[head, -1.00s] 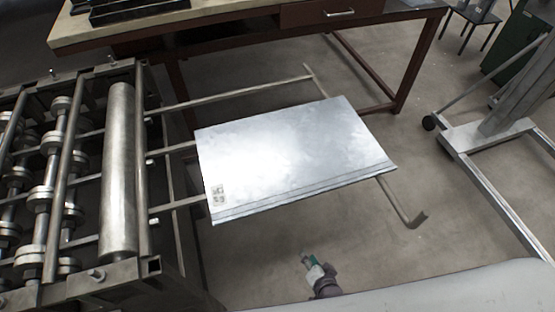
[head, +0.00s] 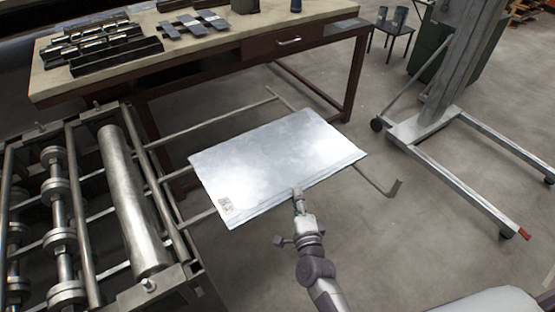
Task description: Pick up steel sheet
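The steel sheet (head: 272,158) is a flat, shiny rectangular plate with a small printed mark at its near left corner. It lies level on the thin metal support rails that stick out from the roller machine. My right gripper (head: 298,194) is at the sheet's near edge, about the middle of that edge, with its tip overlapping the edge in the head view. Its fingers are too small to tell whether they are open or shut, or whether they touch the sheet. My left gripper is not in view.
The roller machine (head: 128,205) stands on the left. A workbench (head: 215,50) with metal parts is behind the sheet. A wheeled lift stand (head: 410,128) with long legs is on the right. Bare floor lies between the sheet and the stand.

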